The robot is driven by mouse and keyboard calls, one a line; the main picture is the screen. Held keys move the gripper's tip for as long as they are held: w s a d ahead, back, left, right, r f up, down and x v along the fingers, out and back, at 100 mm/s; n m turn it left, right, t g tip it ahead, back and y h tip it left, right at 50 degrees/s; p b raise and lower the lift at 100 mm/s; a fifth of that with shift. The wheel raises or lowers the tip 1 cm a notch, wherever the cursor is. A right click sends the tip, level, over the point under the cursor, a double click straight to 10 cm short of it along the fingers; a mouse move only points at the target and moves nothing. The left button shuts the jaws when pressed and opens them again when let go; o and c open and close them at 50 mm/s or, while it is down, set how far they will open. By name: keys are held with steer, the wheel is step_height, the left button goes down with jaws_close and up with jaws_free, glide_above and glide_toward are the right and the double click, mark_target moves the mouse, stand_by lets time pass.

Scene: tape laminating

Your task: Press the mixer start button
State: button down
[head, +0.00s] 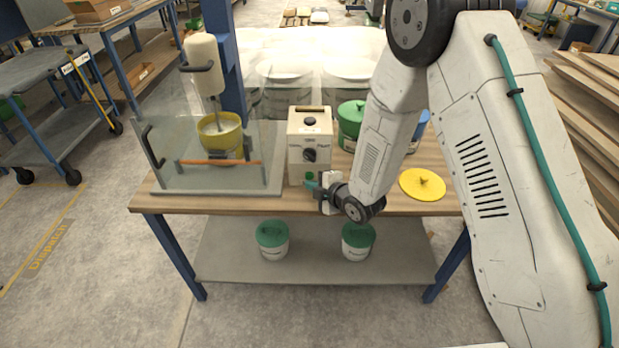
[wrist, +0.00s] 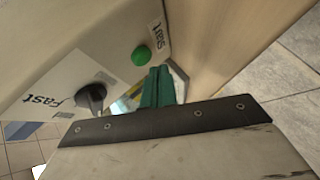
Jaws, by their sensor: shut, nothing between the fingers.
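The control box (head: 296,140) is off-white and stands on the workbench. Its green start button (head: 309,176) is low on the front face, below a black knob (head: 310,155). In the wrist view, the green button (wrist: 141,55) sits beside the printed word "Start", and the knob (wrist: 91,97) is beside "Fast". My gripper (head: 313,185) is at the box's lower front, close to the button. Its teal fingers (wrist: 158,80) are shut and empty, with the tips just beside the button in the wrist view. I see a small gap there; the depth between them is unclear.
The mixer (head: 205,65) stands over a yellow bowl (head: 218,134) behind a clear guard (head: 161,130), left of the box. A yellow lid (head: 422,185) lies on the workbench (head: 290,201) to the right of my gripper.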

steer(key=shift+w, duration=0.15)
steer(key=shift+w, duration=0.3)
